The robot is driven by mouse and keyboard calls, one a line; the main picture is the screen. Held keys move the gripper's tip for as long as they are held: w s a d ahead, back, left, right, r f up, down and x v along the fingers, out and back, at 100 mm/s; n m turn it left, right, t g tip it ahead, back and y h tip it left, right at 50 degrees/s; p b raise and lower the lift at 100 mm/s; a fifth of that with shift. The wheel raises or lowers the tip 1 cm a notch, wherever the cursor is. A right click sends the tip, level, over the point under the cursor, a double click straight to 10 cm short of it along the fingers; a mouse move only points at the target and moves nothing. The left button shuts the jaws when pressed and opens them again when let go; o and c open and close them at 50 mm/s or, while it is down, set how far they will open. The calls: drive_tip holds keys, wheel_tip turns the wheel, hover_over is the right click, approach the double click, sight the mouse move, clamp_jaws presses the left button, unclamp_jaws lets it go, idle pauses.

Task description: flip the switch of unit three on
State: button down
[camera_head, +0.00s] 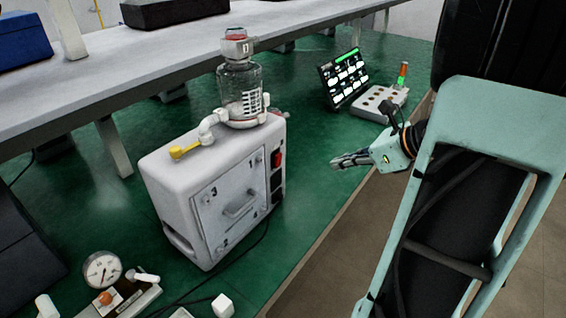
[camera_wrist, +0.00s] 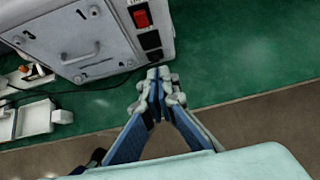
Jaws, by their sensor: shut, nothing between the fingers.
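A white canister pump unit (camera_head: 205,190) stands on the green surface with a clear canister (camera_head: 240,92) and a yellow-handled valve (camera_head: 186,148) on top. Its front panel has a grey handle, and it also shows in the wrist view (camera_wrist: 85,40). A red rocker switch (camera_head: 277,158) sits at the top of a dark column on the panel's right side; it also shows in the wrist view (camera_wrist: 141,18). I cannot tell its position. My gripper (camera_head: 338,162) is shut and empty, right of the unit and apart from it. Its fingertips (camera_wrist: 158,75) are below the switch in the wrist view.
A control box (camera_head: 378,103) with a signal light and a dark screen (camera_head: 343,78) stand behind my gripper. A pressure gauge (camera_head: 102,270) is at front left. A grey shelf (camera_head: 130,65) runs along the back. Green surface between gripper and unit is clear.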

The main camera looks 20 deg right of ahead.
drive_tip(key=shift+w+a+r+y, duration=0.25)
drive_tip(key=shift+a+r, duration=0.05)
drive_tip(key=shift+a, duration=0.3)
drive_tip(key=shift+w+a+r+y, duration=0.25)
drive_tip(key=shift+a, duration=0.3)
approach(280, 160)
drive_tip(key=shift+x, duration=3.05)
drive_tip(key=shift+s+f, duration=0.15)
drive_tip(key=shift+p, duration=0.3)
